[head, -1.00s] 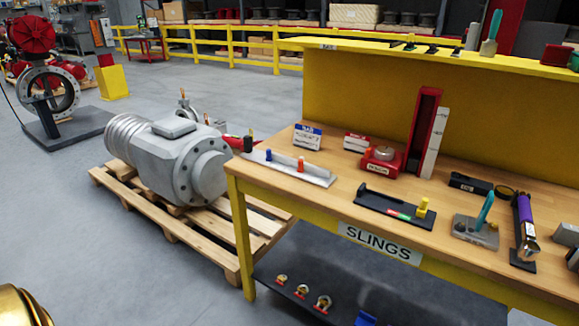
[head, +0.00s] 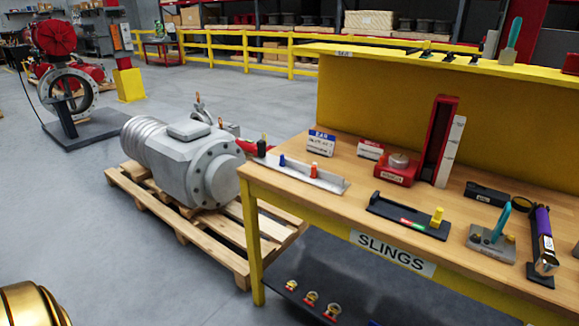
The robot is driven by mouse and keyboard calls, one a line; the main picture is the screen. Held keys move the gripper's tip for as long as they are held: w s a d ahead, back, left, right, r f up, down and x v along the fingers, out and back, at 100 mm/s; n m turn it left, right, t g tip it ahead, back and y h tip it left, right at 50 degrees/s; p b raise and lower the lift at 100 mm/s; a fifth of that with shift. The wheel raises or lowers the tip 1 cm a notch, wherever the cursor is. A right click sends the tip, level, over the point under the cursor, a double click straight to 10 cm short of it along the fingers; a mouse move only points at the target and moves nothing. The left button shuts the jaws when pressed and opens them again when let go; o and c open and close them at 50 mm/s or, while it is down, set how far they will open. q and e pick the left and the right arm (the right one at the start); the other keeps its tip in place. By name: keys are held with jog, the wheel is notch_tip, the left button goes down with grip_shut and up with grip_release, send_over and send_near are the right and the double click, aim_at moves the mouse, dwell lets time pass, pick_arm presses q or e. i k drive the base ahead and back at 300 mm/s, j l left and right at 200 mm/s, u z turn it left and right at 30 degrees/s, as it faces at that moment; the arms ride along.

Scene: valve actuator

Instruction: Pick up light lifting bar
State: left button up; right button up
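No label in view names the light lifting bar, so I cannot tell for sure which piece it is. A long pale grey bar-like piece (head: 325,183) with a blue and an orange peg lies along the left end of the wooden workbench (head: 345,208). A flat black piece (head: 395,214) with a yellow peg and a small green and red label lies near the front edge. Neither gripper is in view.
A grey actuator (head: 190,163) rests on a wooden pallet (head: 228,260) left of the bench. Red and white blocks, a dark box (head: 488,193) and a purple-handled tool (head: 543,235) stand on the bench. Shackles (head: 311,299) sit on the lower shelf.

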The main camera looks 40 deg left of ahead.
aim_at(327, 180)
jog(key=i+j, duration=0.15)
jog(key=j, duration=0.25)
jog(key=i+j, duration=0.15)
jog(key=j, duration=0.2)
jog(key=i+j, duration=0.15)
jog(key=j, duration=0.25)
jog(key=i+j, duration=0.2)
jog(key=j, duration=0.2)
jog(key=i+j, duration=0.15)
jog(key=j, duration=0.2)
jog(key=i+j, duration=0.15)
jog(key=j, duration=0.25)
jog(key=i+j, duration=0.15)
jog(key=j, duration=0.25)
